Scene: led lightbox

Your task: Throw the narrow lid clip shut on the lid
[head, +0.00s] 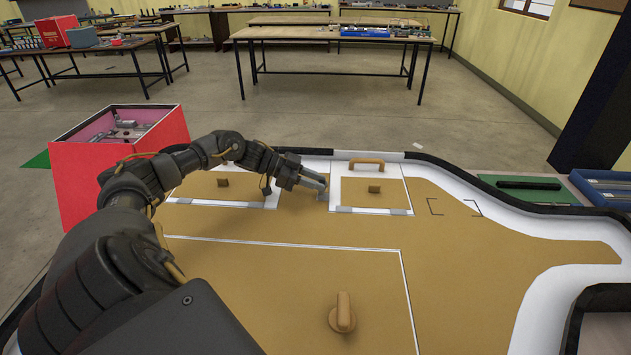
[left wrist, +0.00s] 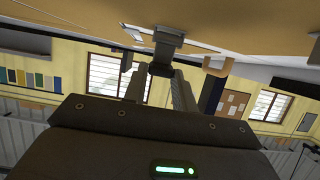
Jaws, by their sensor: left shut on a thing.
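My left gripper (head: 322,184) reaches down to the tan top, in the strip between two small white-edged lids. The right-hand lid (head: 350,196) has a wooden knob (head: 375,189) and lies flat. A small grey clip (head: 323,196) is at the fingertips, at that lid's left side. In the left wrist view the clip (left wrist: 168,36) hangs from the tan surface, beyond the fingers (left wrist: 160,80). The gripper is shut on the clip; its exact contact is partly hidden. I cannot tell whether the clip lies over the lid edge. My right gripper is not in view.
A wooden handle (head: 366,161) stands behind the right-hand lid. The left-hand lid has a knob (head: 222,182); a larger lid in front has an upright knob (head: 342,313). A red box (head: 100,180) stands at left. The tan top right of the lids is mostly clear.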

